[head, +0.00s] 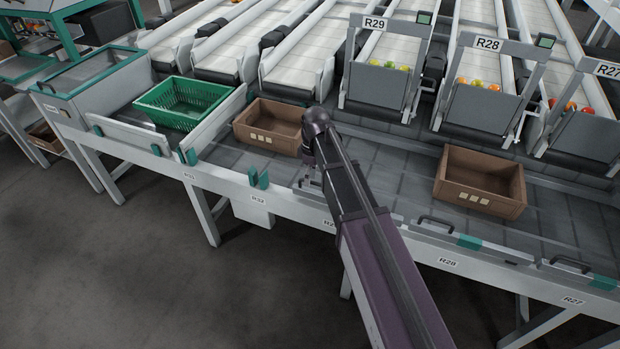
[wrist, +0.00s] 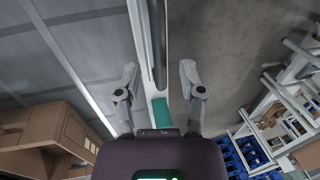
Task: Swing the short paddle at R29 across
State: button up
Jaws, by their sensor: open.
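The R29 gate (head: 375,62) stands at the back of the line with its name on top. In the head view my arm covers most of the front rail there, so the short paddle cannot be made out. In the wrist view a pale rail with a dark bar (wrist: 156,45) and a teal block (wrist: 162,114) runs lengthwise between my fingers; I cannot tell whether this is the paddle. My gripper (wrist: 161,88) is open, with one finger on each side of the rail.
A brown crate (head: 238,136) stands on the line just left of my gripper, another (head: 474,204) to the right. A green crate (head: 150,115) sits farther left. An upright teal piece (head: 258,178) is on the rail left of my gripper. The line between my arm and the right crate is clear.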

grip_shut()
jog(key=shift+w, duration=0.1)
